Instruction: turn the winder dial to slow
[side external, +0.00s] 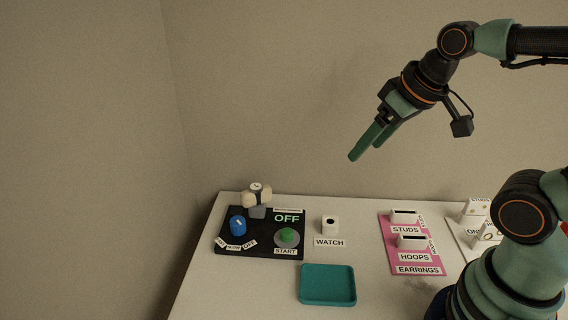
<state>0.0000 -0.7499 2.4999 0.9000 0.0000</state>
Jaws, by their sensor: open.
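The winder is a black panel (262,252) at the table's back left. Its blue dial (238,224) stands on the left side, with small white labels in front of it; one reads OFF and another seems to read SLOW. I cannot tell for certain where the dial points. A green display on the panel reads OFF. A green button (287,235) sits above a START label. A cream watch holder (257,194) stands at the panel's back. My gripper (362,152) is open and empty, high above the table, right of the winder and well apart from it.
A white block (330,226) with a dark top stands behind a WATCH label. A teal tray (327,285) lies in front. A pink earrings mat (415,260) with two white holders is to the right, and a white board with studs is farther right.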

